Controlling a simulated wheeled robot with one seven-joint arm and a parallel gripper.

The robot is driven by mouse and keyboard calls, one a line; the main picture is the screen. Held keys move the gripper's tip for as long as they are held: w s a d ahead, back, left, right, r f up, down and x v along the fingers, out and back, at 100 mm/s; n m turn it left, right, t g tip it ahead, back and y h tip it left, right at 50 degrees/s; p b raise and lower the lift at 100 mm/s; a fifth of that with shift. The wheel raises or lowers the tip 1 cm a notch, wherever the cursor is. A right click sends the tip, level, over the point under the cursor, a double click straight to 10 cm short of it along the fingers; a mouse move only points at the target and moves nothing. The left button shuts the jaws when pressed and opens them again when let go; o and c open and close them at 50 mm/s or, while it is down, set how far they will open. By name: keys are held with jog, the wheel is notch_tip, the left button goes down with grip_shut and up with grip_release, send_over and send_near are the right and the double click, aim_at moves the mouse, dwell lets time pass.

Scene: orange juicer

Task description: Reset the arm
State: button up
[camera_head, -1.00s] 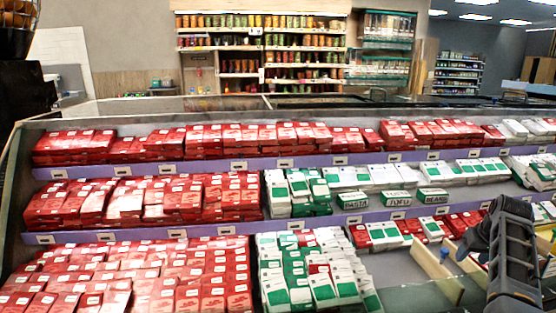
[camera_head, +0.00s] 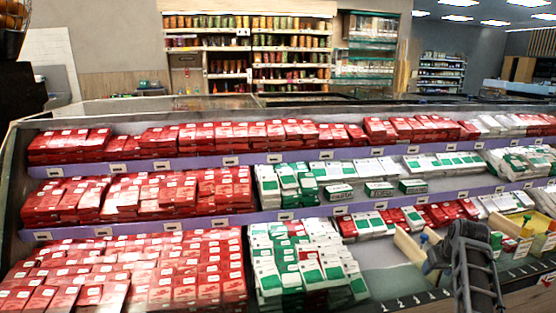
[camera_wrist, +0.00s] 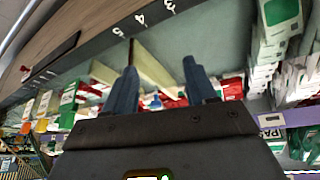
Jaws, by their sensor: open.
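My gripper (camera_head: 426,252) is at the lower right of the head view, over the bottom shelf of the display case, beside a cream divider (camera_head: 408,246). In the wrist view my gripper (camera_wrist: 160,66) shows two blue fingers spread apart with nothing between them. Beyond the fingers lie the cream divider panels (camera_wrist: 152,68) and the bare grey-green shelf floor (camera_wrist: 205,40). I cannot tell whether the fingers touch a divider.
Red cartons (camera_head: 190,270) fill the left of the case. Green-and-white cartons (camera_head: 305,268) stand left of my arm. Purple shelf edges (camera_head: 210,225) run across. Bare shelf (camera_head: 385,282) lies left of my gripper. A rack of oranges (camera_head: 12,20) is at the top left.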

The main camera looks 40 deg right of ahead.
jog(key=w+a+f+n+t+h, duration=0.1)
jog(key=a+f, duration=0.2)
jog(key=a, duration=0.4)
jog(key=w+a+f+n, duration=0.1)
jog(key=w+a+f, duration=0.1)
jog(key=a+f, duration=0.35)
jog(key=s+a+r+n+t, duration=0.1)
jog(key=s+a+n+t, duration=0.1)
jog(key=a, duration=0.8)
jog(key=s+a+n+t, duration=0.1)
jog(key=a+t, duration=0.1)
jog(key=a, duration=0.8)
jog(key=s+a+r+n+t+y, duration=0.2)
jog(key=s+a+r, duration=0.4)
jog(key=a+r, duration=0.2)
jog(key=s+a+r+n+t+y, duration=0.2)
jog(key=s+a+r, duration=0.5)
jog(key=a, duration=0.5)
jog(key=shift+r+t, duration=0.6)
jog(key=shift+t, duration=0.2)
jog(key=shift+n+t+y, duration=0.5)
jog(key=shift+t+y, duration=0.1)
jog(key=shift+y, duration=0.2)
jog(key=s+a+r, duration=0.1)
jog(key=r, duration=0.1)
jog(key=s+a+r, duration=0.1)
jog(key=r, duration=0.1)
jog(key=s+r, duration=0.1)
jog(key=r, duration=0.2)
jog(key=shift+a, duration=0.4)
